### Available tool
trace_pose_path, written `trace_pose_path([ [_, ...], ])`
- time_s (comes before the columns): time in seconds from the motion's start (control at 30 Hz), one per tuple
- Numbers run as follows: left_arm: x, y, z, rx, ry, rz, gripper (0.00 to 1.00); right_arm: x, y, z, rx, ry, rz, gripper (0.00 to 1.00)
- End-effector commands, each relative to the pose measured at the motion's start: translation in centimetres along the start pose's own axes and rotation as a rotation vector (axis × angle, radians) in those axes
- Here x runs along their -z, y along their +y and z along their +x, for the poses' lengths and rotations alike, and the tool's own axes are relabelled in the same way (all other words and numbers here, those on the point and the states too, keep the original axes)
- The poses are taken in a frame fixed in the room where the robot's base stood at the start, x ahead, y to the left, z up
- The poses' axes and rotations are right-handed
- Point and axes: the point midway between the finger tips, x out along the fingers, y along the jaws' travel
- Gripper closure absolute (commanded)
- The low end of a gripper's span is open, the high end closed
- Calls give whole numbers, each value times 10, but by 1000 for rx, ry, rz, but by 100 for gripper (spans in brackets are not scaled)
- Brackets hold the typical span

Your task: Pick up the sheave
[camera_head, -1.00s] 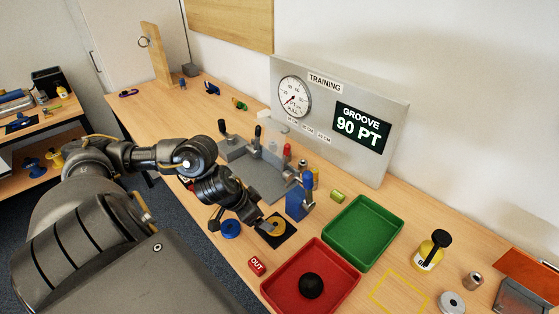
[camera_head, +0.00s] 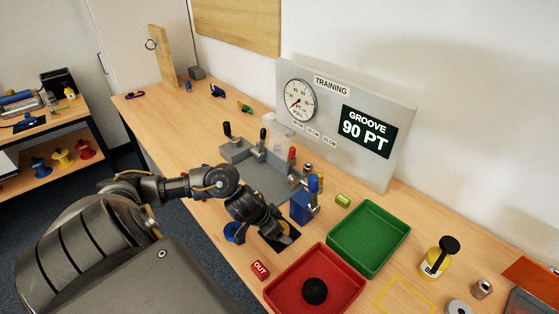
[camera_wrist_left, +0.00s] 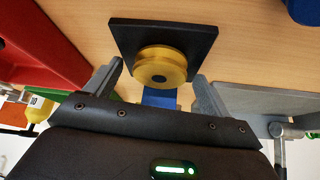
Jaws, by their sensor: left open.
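The sheave (camera_wrist_left: 160,66), a yellow grooved disc with a dark centre, sits on a black square pad (camera_wrist_left: 124,33) in the left wrist view. My left gripper (camera_wrist_left: 156,76) is open, with one finger to each side of the sheave and a gap showing on both sides. In the head view the gripper (camera_head: 277,236) is low over the black pad (camera_head: 293,237) and hides most of the sheave. My right gripper is not in view.
A blue round part (camera_head: 233,233) lies left of the gripper. A blue block (camera_head: 300,207) stands close behind it, beside a grey fixture (camera_head: 262,178).

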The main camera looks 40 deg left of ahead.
Motion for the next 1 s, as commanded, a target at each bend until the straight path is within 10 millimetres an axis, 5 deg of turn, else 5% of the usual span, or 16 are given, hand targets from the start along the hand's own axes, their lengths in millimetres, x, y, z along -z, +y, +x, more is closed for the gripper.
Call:
trace_pose_path([
  [0.17,0,0,0,0,0,0,17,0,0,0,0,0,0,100],
  [0.6,0,0,-1,1,1,-1,72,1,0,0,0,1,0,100],
  [1.0,6,0,-8,-1,0,0,72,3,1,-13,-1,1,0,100],
])
